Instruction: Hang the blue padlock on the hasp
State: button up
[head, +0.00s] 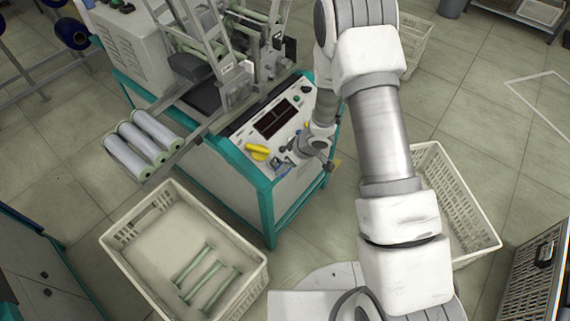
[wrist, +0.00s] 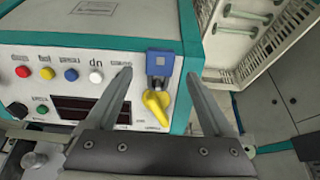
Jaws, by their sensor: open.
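The blue padlock (wrist: 163,63) sits at the edge of the machine's front panel, its grey metal shackle side toward the yellow switch handle (wrist: 156,106). It also shows small and partly covered in the head view (head: 283,168), below the yellow handle (head: 257,152). The grey metal hasp part (wrist: 157,84) lies between padlock and handle; I cannot tell whether the shackle passes through it. My gripper (wrist: 158,73) is open, its two fingers on either side of the padlock with gaps to both. The gripper is near the panel in the head view (head: 290,158).
The panel has several coloured buttons (wrist: 71,74) and a dark display (wrist: 90,110). A crate with green bobbins (head: 125,220) stands on the floor in front. Another crate (head: 485,225) is at right. White rolls (head: 135,155) stick out from the machine's left.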

jog(key=p+v, duration=0.5)
jog(key=v, duration=0.9)
jog(key=d+r+m+t+h, duration=0.25)
jog(key=d+r, duration=0.35)
jog(key=r, duration=0.5)
jog(key=d+r+m+t+h, duration=0.25)
jog(key=d+r, duration=0.25)
jog(key=r, duration=0.6)
jog(key=s+d+r+m+g+h, duration=0.2)
jog(key=s+r+m, duration=0.2)
jog(key=s+r, duration=0.4)
jog(key=s+a+r+y, duration=0.1)
jog(key=s+a, duration=0.1)
jog(key=s, duration=0.4)
jog(key=s+a+r+m+y, duration=0.1)
jog(key=s+a+r+y, duration=0.1)
jog(key=s, duration=0.4)
jog(key=shift+s+a+r, duration=0.15)
jog(key=shift+s+r, duration=0.05)
jog(key=shift+s, duration=0.2)
